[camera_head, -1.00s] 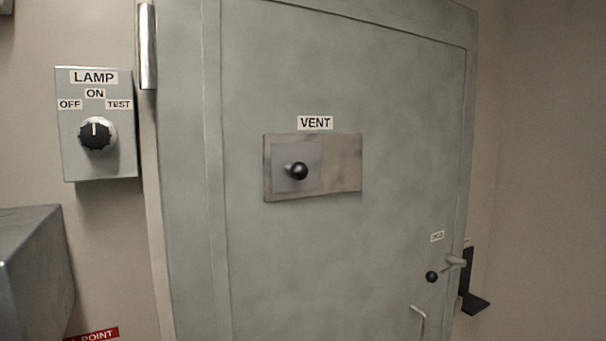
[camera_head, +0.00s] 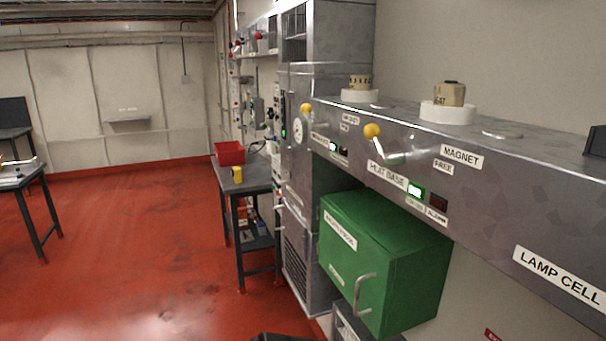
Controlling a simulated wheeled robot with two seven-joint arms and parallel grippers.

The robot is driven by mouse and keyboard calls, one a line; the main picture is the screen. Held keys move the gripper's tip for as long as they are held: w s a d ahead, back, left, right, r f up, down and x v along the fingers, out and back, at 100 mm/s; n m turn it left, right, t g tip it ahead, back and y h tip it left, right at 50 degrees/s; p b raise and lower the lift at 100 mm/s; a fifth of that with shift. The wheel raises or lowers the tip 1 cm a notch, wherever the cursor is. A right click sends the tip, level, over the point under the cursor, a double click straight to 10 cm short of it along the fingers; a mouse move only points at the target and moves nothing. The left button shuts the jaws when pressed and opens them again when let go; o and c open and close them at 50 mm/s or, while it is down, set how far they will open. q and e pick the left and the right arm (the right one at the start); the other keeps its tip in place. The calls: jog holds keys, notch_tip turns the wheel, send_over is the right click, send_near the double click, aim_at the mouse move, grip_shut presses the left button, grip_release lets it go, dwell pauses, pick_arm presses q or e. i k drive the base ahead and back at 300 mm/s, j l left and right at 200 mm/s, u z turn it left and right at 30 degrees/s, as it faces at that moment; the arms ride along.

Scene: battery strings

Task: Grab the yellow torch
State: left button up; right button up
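A small yellow object (camera_head: 237,174) stands near the front left edge of a dark work table (camera_head: 258,187), in the middle distance left of centre. It is too small to tell for sure whether it is the torch. Two yellow ball knobs also show on the metal panel, one nearer (camera_head: 372,131) and one farther (camera_head: 306,109). Neither of my grippers is in view.
A red bin (camera_head: 229,153) sits on the table behind the yellow object. A green cabinet (camera_head: 375,262) with a handle juts out below the metal panel (camera_head: 480,185) on the right. Another table (camera_head: 22,178) stands at far left. The red floor (camera_head: 130,240) between is clear.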

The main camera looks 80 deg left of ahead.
aim_at(236, 172)
jog(key=u, duration=3.2)
jog(key=i+j+u, duration=0.25)
jog(key=i, duration=0.75)
jog(key=i+u, duration=0.3)
jog(key=i, duration=0.7)
jog(key=i+z, duration=0.2)
jog(key=i, duration=0.2)
jog(key=i+j+z, duration=0.15)
jog(key=i, duration=0.3)
jog(key=i+j+z, duration=0.2)
jog(key=i, duration=0.2)
jog(key=i+j+z, duration=0.15)
jog(key=i, duration=0.25)
